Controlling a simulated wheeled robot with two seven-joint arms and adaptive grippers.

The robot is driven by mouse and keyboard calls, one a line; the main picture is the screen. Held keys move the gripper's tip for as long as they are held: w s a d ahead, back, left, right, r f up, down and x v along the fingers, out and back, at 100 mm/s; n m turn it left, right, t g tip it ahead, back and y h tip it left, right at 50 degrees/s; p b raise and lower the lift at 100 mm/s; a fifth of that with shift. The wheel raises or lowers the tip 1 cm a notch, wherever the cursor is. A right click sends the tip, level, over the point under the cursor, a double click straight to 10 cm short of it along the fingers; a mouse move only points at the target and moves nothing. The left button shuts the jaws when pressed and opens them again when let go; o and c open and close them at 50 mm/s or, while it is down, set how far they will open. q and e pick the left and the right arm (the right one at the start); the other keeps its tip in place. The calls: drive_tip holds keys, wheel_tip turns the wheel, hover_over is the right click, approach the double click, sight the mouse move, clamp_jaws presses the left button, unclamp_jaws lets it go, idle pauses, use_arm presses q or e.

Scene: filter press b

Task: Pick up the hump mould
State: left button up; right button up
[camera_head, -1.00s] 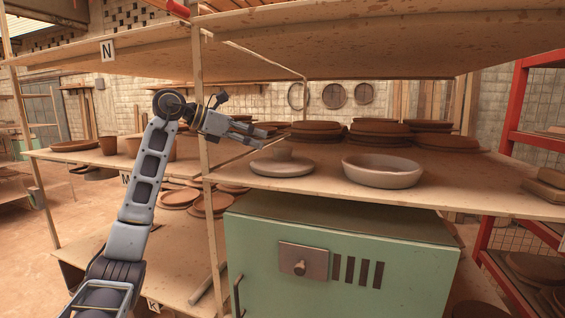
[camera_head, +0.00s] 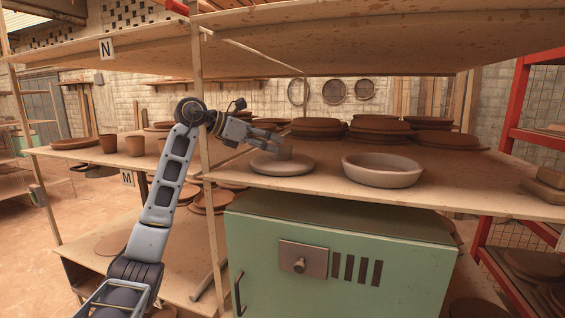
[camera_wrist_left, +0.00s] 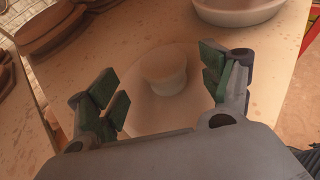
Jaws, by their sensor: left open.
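The hump mould, as I take it, is a pale round disc (camera_head: 282,167) with a short knob on top, lying flat on the middle shelf. In the left wrist view its knob (camera_wrist_left: 165,72) appears ahead, between the two finger pairs, with the disc around it. My left gripper (camera_head: 282,145) comes in from the left, just above the disc and close to the knob. In the left wrist view my left gripper (camera_wrist_left: 163,88) is open and empty, fingers apart on either side of the knob. I cannot tell if any finger touches it. My right gripper is not shown.
A pale shallow bowl (camera_head: 382,172) stands right of the mould. Stacked brown plates (camera_head: 380,130) stand behind. The shelf board (camera_head: 330,188) has bare room at its front. A wooden post (camera_head: 204,150) is beside my left forearm, and another shelf (camera_head: 380,35) is overhead.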

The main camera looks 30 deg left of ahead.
sight(282, 144)
use_arm(q)
drive_tip(key=shift+d+p+x, duration=0.2)
drive_tip(key=shift+p+x, duration=0.6)
drive_tip(key=shift+x, duration=0.75)
drive_tip(key=shift+p+x, duration=0.3)
drive_tip(key=shift+x, duration=0.65)
drive_tip(key=shift+c, duration=0.2)
drive_tip(key=shift+r, duration=0.15)
clamp_jaws()
drive_tip(key=shift+r, duration=0.15)
drive_tip(key=shift+r+b, duration=0.45)
drive_tip(key=shift+r, duration=1.15)
drive_tip(key=s+d+b, duration=0.4)
drive_tip(key=s+b, duration=0.2)
drive_tip(key=s, duration=1.1)
drive_tip(key=shift+s, duration=0.25)
